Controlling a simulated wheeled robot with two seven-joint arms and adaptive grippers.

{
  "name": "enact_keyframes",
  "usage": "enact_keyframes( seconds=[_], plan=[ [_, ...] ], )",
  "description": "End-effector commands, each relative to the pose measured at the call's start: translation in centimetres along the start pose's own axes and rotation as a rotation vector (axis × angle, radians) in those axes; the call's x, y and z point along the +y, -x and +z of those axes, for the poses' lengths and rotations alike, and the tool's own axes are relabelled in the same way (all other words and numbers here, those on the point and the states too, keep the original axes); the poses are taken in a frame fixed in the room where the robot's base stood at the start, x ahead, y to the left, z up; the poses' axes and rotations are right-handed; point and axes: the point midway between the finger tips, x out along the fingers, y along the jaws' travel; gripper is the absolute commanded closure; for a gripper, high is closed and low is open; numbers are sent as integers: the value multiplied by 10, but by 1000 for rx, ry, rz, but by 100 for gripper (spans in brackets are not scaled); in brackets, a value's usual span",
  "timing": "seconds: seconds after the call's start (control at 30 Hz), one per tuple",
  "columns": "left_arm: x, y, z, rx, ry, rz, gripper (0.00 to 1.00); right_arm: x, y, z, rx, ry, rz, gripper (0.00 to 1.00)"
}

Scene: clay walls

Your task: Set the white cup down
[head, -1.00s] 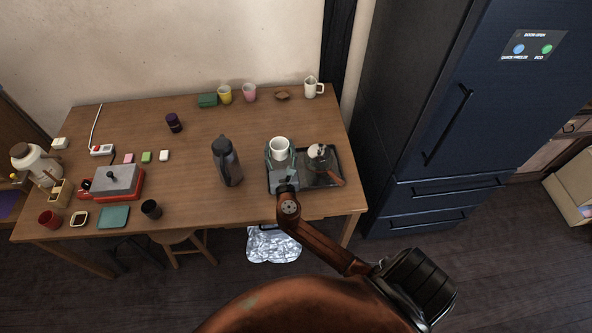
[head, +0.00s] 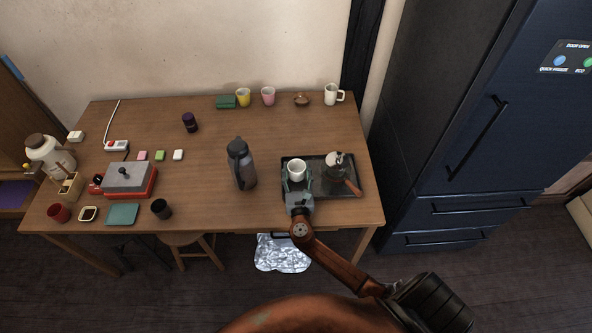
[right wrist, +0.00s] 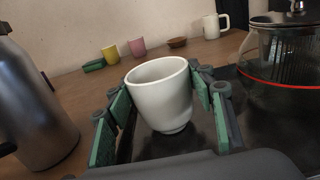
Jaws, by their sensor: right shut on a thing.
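The white cup (head: 296,170) is upright over the left part of the dark tray (head: 333,193). My right gripper (head: 297,178) is shut on it, reaching in from the front. In the right wrist view the white cup (right wrist: 160,92) sits between the two green-padded fingers (right wrist: 163,108), its open rim up and its inside empty. Its base is at or just above the tray surface; I cannot tell whether it touches. My left gripper is not in view.
A glass pot with a dark lid (head: 335,165) stands on the tray's right part, close to the cup. A tall grey jug (head: 241,165) stands left of the tray. Several mugs line the table's back edge.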

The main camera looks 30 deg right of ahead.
Motion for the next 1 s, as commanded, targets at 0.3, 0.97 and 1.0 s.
enact_keyframes(
  seconds=[0.3, 0.97, 1.0],
  plan=[
    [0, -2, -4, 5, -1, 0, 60, 0, 0, -3, 0, 1, 0, 36],
    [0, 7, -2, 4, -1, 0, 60, 0, 46, 0, 3, 0, 0, 33],
    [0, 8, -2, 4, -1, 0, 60, 0, 55, 0, 3, 0, 0, 33]
  ],
)
